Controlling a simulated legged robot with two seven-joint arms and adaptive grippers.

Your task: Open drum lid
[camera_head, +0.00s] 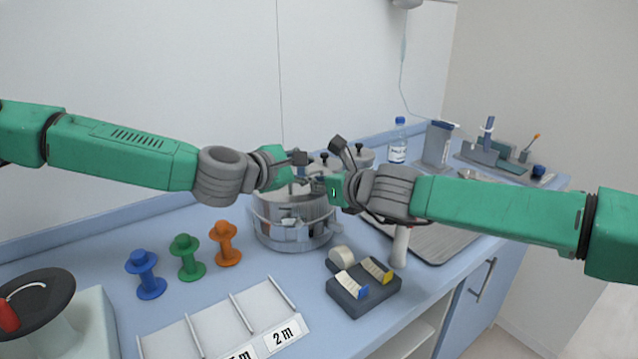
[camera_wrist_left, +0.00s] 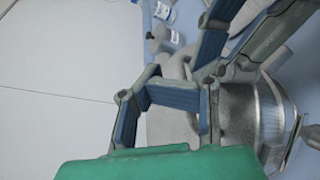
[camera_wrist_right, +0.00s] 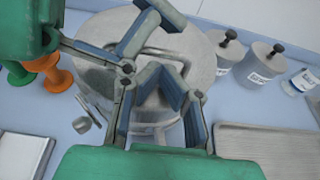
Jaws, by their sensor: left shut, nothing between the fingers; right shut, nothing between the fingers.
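The drum (camera_head: 291,225) is a shiny round metal vessel standing on the blue counter in the middle of the head view. Its round grey lid (camera_wrist_right: 198,65) with a bent bar handle (camera_wrist_right: 175,55) shows in the right wrist view and appears to lie on the drum. My left gripper (camera_head: 298,170) and right gripper (camera_head: 322,168) are close together above the lid, and both are shut and empty. My right gripper (camera_wrist_right: 160,88) overlaps the handle in its wrist view; contact cannot be told. The grippers hide part of the lid. The drum's side also shows in the left wrist view (camera_wrist_left: 268,120).
Blue, green and orange spools (camera_head: 225,244) stand left of the drum. A dark tape holder (camera_head: 364,290) and a white tray (camera_head: 215,325) are in front.

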